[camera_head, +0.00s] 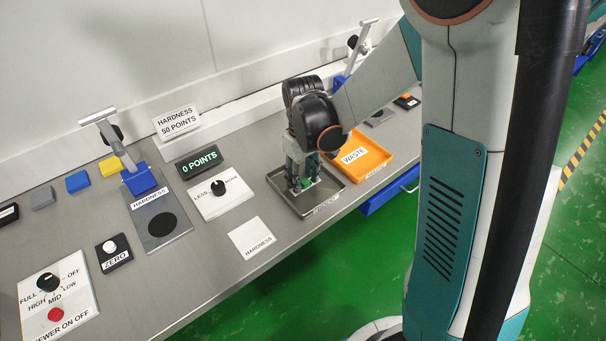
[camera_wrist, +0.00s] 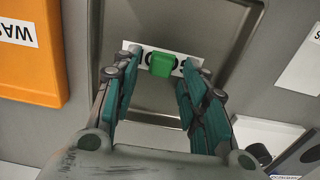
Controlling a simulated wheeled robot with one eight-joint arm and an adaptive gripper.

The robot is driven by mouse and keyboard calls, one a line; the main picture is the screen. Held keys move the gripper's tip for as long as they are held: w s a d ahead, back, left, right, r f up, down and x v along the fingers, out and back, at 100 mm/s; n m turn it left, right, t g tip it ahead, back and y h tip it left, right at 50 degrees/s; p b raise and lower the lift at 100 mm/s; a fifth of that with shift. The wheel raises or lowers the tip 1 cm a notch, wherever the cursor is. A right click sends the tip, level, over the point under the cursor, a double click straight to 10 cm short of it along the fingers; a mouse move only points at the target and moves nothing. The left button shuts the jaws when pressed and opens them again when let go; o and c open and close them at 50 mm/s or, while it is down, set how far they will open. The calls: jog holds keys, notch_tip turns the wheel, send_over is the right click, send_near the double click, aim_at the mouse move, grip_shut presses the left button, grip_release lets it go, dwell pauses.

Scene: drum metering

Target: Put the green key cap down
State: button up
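The green key cap (camera_wrist: 161,64) lies in the grey metal tray (camera_wrist: 222,20), on or against a small white strip (camera_wrist: 185,60). In the wrist view it sits between my fingertips, with a gap showing on both sides. In the head view only a bit of green (camera_head: 306,182) shows below my gripper (camera_head: 303,180), which points down into the tray (camera_head: 328,202). My gripper (camera_wrist: 160,72) is open, its fingers on either side of the cap and apart from it.
An orange WASTE tray (camera_head: 373,157) stands just right of the grey tray. A LESS/MORE dial (camera_head: 222,200) and a HARDNESS card (camera_head: 252,238) are to its left. A blue hardness press (camera_head: 140,180) stands farther left. The bench's front edge is close.

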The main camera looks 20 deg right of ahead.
aim_at(303, 179)
notch_tip(303, 179, up, 13)
jog(key=p, duration=0.5)
jog(key=s+r+m+t, duration=0.1)
jog(key=s+r+t, duration=0.2)
jog(key=s, duration=0.5)
jog(key=s+r+m+t, duration=0.2)
jog(key=s+r+t, duration=0.2)
jog(key=s+r, duration=0.2)
jog(key=shift+s+m, duration=0.3)
jog(key=shift+s, duration=0.7)
jog(key=shift+d, duration=0.1)
